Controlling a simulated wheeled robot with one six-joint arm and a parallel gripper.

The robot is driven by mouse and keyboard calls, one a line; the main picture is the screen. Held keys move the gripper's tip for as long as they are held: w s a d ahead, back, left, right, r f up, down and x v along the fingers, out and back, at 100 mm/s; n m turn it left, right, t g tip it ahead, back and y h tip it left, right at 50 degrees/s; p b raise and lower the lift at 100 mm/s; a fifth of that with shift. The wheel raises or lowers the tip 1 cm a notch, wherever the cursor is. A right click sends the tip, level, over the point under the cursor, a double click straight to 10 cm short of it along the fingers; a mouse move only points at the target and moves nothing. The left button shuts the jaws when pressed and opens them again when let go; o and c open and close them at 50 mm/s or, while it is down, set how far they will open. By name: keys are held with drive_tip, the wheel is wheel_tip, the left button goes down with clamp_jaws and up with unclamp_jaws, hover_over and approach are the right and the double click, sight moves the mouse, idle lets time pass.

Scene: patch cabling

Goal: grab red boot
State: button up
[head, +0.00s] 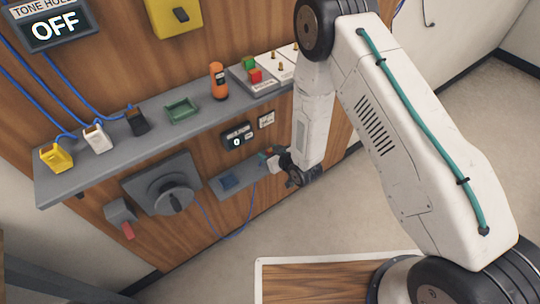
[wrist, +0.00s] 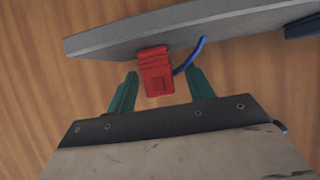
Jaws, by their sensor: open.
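The red boot (wrist: 156,72) hangs at the front edge of a grey ledge (wrist: 190,32) in the wrist view, with a blue cable (wrist: 190,56) beside it on the right. My gripper (wrist: 162,82) is open, with a green finger on each side of the boot. Gaps show between the boot and both fingers. In the head view my gripper (head: 267,160) is at the right end of the small lower ledge (head: 216,190). The boot is not clearly visible there, close to my gripper.
Above runs a long grey shelf (head: 80,176) with yellow, white and black connectors, a green tray (head: 182,110) and an orange tool (head: 218,82). A rotary switch (head: 172,197) and a red-handled lever (head: 128,231) are at lower left. A blue cable (head: 240,236) loops below the lower ledge.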

drive_tip(key=shift+w, duration=0.1)
drive_tip(key=c, duration=1.1)
